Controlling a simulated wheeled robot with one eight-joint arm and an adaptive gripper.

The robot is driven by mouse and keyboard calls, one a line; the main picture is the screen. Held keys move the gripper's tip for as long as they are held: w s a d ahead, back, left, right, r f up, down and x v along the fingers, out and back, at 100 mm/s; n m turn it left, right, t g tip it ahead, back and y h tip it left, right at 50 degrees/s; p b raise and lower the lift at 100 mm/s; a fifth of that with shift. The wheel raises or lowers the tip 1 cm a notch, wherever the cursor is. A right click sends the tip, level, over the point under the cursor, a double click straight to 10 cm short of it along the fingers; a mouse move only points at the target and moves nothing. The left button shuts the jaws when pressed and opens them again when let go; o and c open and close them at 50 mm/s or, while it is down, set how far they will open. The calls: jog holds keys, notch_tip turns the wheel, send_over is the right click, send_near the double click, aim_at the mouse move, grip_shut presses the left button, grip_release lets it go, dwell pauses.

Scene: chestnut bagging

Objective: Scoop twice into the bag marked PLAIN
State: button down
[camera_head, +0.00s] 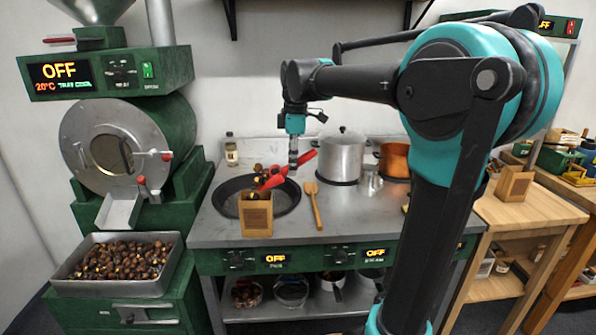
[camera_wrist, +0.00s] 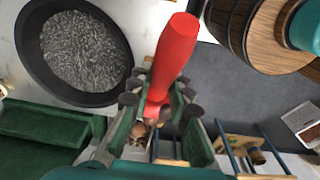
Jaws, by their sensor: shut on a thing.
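My gripper (camera_head: 293,163) is shut on a red scoop (camera_head: 273,179) above the steel worktop. The scoop's bowl, with brown chestnuts at it, is tilted over the mouth of a brown paper bag (camera_head: 257,217) on the worktop's front left. Chestnuts show at the bag's mouth; how full it is cannot be told. A second brown bag (camera_head: 514,185) stands on the wooden table at right. The markings on both bags are too small to read. In the wrist view the scoop's red handle (camera_wrist: 176,55) sits between my gripper's fingers (camera_wrist: 160,100). The scoop's bowl is mostly hidden there.
A steel tray (camera_head: 109,288) of chestnuts stands below the roaster at left. A black pan (camera_head: 229,204) lies right behind the first bag.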

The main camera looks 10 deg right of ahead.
jog(key=a+r+h, duration=0.1)
jog(key=a+h, duration=0.1)
jog(key=a+r+h, duration=0.2)
jog(key=shift+w+a+r+h, duration=0.1)
jog(key=shift+a+r+h, duration=0.15)
jog(key=shift+h, duration=0.15)
jog(key=shift+a+r+h, duration=0.25)
jog(key=shift+a+h, duration=0.2)
jog(key=shift+h, duration=0.1)
jog(key=shift+a+r+h, duration=0.25)
jog(key=shift+a+h, duration=0.2)
jog(key=shift+h, duration=0.1)
